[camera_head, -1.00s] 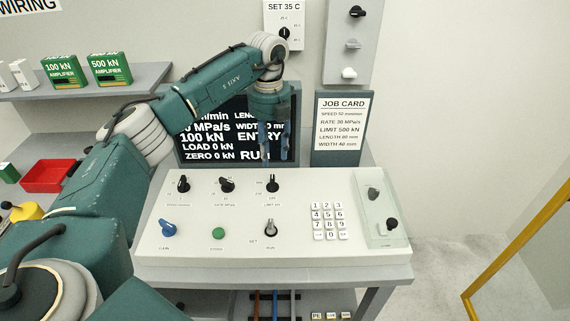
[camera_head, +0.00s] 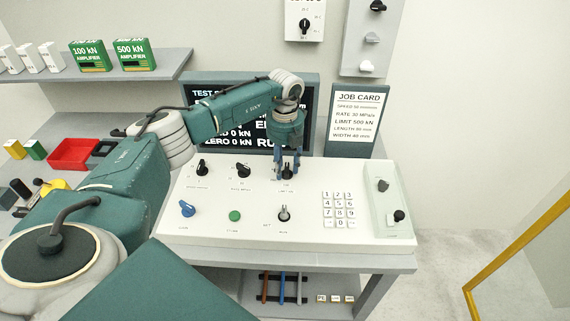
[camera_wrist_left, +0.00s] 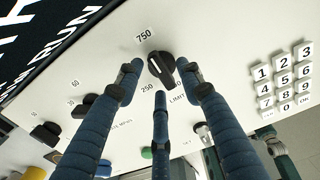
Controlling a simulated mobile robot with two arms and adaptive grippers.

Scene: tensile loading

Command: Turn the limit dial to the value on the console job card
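The black limit dial (camera_head: 287,172) is at the right end of the console's top dial row. In the left wrist view the limit dial (camera_wrist_left: 162,67) shows a white line, with 750 above it, 250 below left and a partly hidden number below right. I cannot surely tell its setting. My left gripper (camera_head: 287,166) points down at this dial; in the wrist view its three blue fingers (camera_wrist_left: 160,85) are spread around it, with gaps visible. The job card (camera_head: 359,118) stands behind the console and reads LIMIT 500 kN.
The console (camera_head: 335,235) also carries two black dials (camera_head: 202,167) on the left, a blue knob (camera_head: 187,208), a green button (camera_head: 235,216), a SET/RUN switch (camera_head: 283,213), a keypad (camera_head: 339,209) and a clear-covered panel (camera_head: 391,205). My arm partly hides the screen (camera_head: 310,95).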

